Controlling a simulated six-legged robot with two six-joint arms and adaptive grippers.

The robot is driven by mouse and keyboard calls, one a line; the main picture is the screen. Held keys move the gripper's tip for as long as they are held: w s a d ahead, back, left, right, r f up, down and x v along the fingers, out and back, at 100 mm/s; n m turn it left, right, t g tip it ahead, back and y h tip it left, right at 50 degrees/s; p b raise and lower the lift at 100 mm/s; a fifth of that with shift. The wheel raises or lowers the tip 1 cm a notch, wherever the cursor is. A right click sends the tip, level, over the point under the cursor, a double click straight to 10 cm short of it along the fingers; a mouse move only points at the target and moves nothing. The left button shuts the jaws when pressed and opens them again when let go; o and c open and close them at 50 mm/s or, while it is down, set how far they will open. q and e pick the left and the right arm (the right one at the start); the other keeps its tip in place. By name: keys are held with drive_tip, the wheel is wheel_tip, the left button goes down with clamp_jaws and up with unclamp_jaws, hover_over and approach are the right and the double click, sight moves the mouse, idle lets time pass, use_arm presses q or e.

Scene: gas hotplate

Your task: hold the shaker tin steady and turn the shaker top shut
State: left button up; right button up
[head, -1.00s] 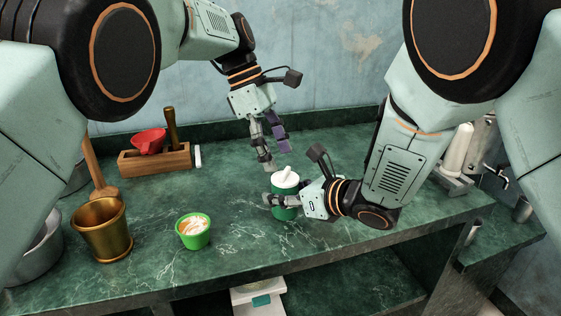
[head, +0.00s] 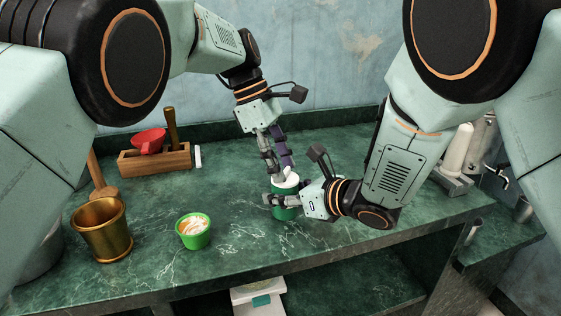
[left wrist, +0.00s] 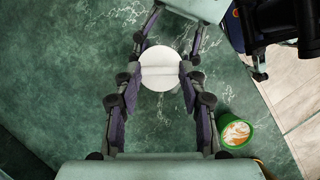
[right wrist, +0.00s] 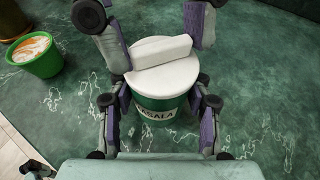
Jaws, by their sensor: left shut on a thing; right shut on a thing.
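The shaker tin (head: 285,212) is green and stands upright on the counter. The right wrist view shows its green body (right wrist: 158,104) with a label reading "MASALA". The shaker top (head: 287,186) is white and round with a raised bar across it; it sits on the tin and also shows in the left wrist view (left wrist: 160,58). My right gripper (head: 283,201) is shut around the tin's body from the right. My left gripper (head: 281,174) reaches down from above and is shut on the top's raised bar, a finger at each end. The seam between top and tin is partly hidden by fingers.
A green cup (head: 194,232) with orange and white contents stands left of the tin, and a brass pot (head: 102,230) is further left. The counter between cup and tin is clear.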

use_arm(q)
drive_tip(key=c, duration=0.4)
drive_tip(key=shift+w+d+m+g+y, duration=0.15)
drive_tip(key=shift+m+g, duration=0.25)
drive_tip(key=shift+m, duration=0.6)
drive_tip(key=shift+a+m+g+y, duration=0.15)
drive_tip(key=shift+m+g, duration=0.25)
drive_tip(key=shift+m, duration=0.9)
drive_tip(key=o, duration=1.2)
drive_tip(key=shift+n, duration=0.7)
